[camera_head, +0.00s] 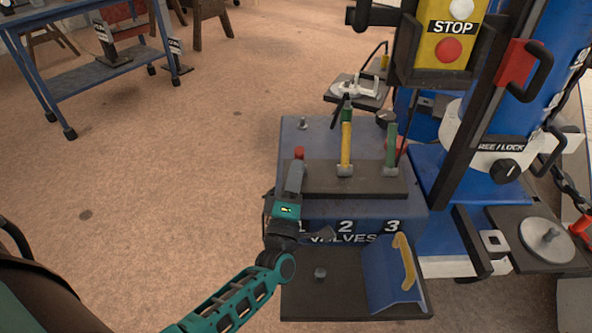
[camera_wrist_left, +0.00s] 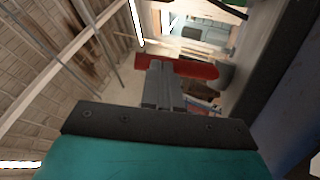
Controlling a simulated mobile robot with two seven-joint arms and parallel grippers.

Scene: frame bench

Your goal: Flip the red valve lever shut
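The red valve lever (camera_head: 299,154) stands at position 1 on the valve block, mostly hidden behind my left gripper; only its red top shows in the head view. In the left wrist view the red lever (camera_wrist_left: 198,69) runs across just beyond the fingertips, with its dark pivot (camera_wrist_left: 225,75) at the right end. My left gripper (camera_head: 294,175) is at the lever, its grey fingers (camera_wrist_left: 165,82) close together with nothing seen between them. The fingertips overlap the lever in the picture; I cannot tell whether they touch it. My right gripper is not in view.
A yellow lever (camera_head: 346,145) and a green lever (camera_head: 391,148) stand upright beside the red one on the dark plate (camera_head: 325,180). A blue part with a yellow handle (camera_head: 406,262) stands in front. A STOP box (camera_head: 447,45) overhangs the back right. Floor at left is open.

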